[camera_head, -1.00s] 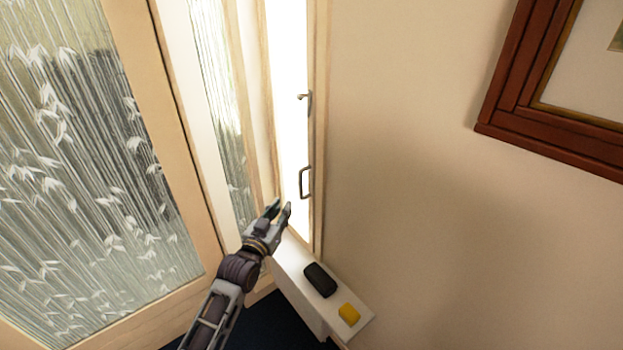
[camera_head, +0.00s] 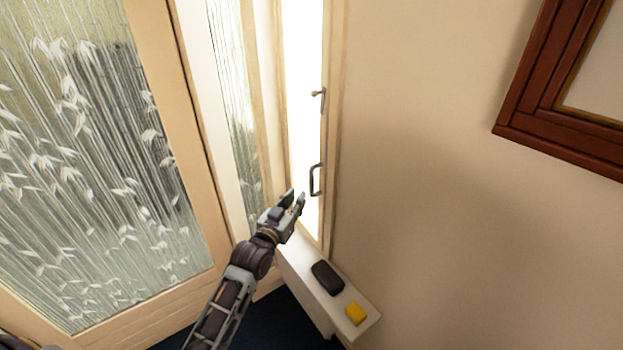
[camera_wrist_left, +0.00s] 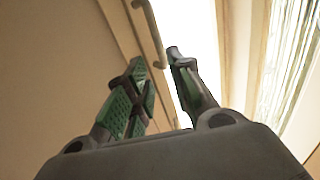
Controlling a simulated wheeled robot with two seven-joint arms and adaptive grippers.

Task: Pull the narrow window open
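The narrow window (camera_head: 304,130) is a tall, bright pane in a pale wooden frame, left of the plain wall. Its grey, D-shaped handle (camera_head: 311,180) sits upright low on the right side. A small latch (camera_head: 318,93) sits above it. My left gripper (camera_head: 294,198) is open and empty, just left of and below the handle, apart from it in the head view. In the left wrist view, the lower end of the handle (camera_wrist_left: 151,35) appears in line with the gap between the open fingers (camera_wrist_left: 156,62). My right gripper is out of view.
A wooden door with patterned glass (camera_head: 95,170) stands left. A red-brown picture frame (camera_head: 530,100) hangs on the right wall.

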